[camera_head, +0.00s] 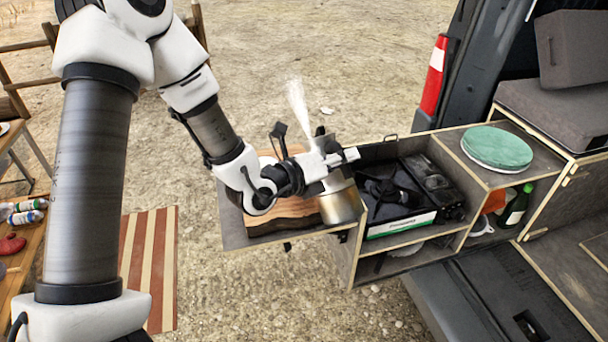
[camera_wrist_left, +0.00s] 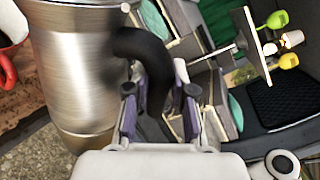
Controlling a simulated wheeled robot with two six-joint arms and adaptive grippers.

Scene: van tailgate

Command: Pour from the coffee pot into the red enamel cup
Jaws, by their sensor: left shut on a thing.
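The coffee pot (camera_head: 341,205) is a brushed steel cylinder with a pale steam plume above it. It looks roughly upright at the right end of the wooden board; I cannot tell whether it touches the surface. My left gripper (camera_head: 340,159) is at its upper part and hides much of it. In the left wrist view, the steel body (camera_wrist_left: 80,70) is left of the fingers, and my left gripper (camera_wrist_left: 157,97) is shut on the black handle. A red cup (camera_wrist_left: 8,68) shows partly at that view's left edge, beside the pot. The gripper seems to hide it in the head view.
A striped wooden board (camera_head: 285,214) lies on a fold-out shelf (camera_head: 234,236). A black camp stove (camera_head: 405,205) sits in the van drawer right of the pot.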

